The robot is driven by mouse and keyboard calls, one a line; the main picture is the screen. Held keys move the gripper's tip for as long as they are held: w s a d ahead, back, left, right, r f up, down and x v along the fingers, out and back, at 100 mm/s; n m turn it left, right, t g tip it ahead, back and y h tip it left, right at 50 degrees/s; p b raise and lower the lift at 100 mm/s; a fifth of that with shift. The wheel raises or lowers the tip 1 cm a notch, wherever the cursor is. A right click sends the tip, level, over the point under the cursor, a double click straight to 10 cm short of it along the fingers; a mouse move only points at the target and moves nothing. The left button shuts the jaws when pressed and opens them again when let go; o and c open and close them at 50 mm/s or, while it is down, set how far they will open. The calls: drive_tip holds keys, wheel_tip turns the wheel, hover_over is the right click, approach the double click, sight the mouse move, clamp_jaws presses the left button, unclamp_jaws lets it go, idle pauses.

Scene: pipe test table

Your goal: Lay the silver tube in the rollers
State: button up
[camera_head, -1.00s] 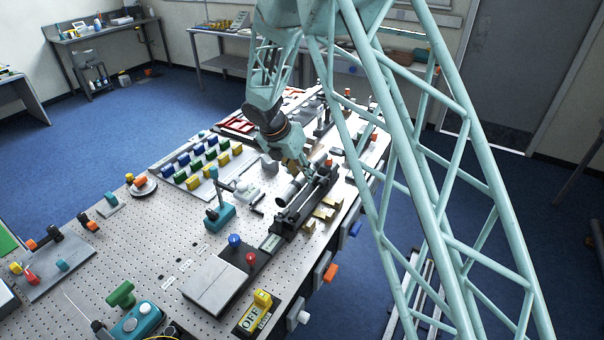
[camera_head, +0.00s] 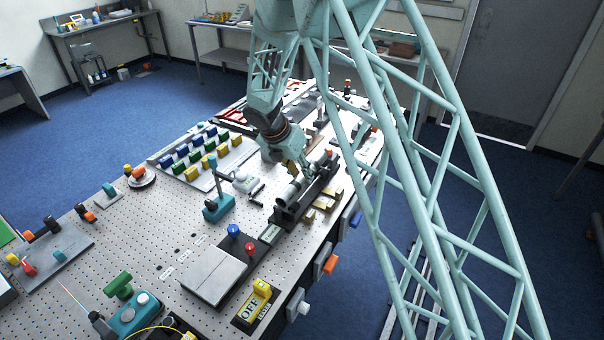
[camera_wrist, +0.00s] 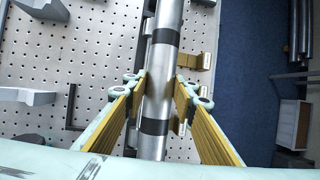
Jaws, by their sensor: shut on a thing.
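The silver tube (camera_wrist: 168,45) with dark bands runs lengthwise through the wrist view, between the yellow-padded fingers. My gripper (camera_wrist: 160,90) is shut on it. In the head view my gripper (camera_head: 299,166) is low over the far part of the long black roller stand (camera_head: 312,190). The tube's near end (camera_head: 291,190) shows there, close above or at the stand's left side; I cannot tell whether it touches. The rollers themselves are too small and mostly hidden by the tube and gripper.
Brass-coloured brackets (camera_head: 322,203) sit right of the stand. A teal post stand (camera_head: 217,207), a white plate (camera_head: 214,278) and a rack of coloured blocks (camera_head: 203,156) stand to the left. The perforated table (camera_head: 140,232) has free room at left.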

drive_tip(key=shift+f, duration=0.5)
drive_tip(key=shift+f+b, duration=0.35)
drive_tip(key=shift+f, duration=0.1)
idle(0.9)
drive_tip(key=o, duration=1.2)
drive_tip(key=shift+r, duration=0.1)
drive_tip(key=shift+v, duration=5.9)
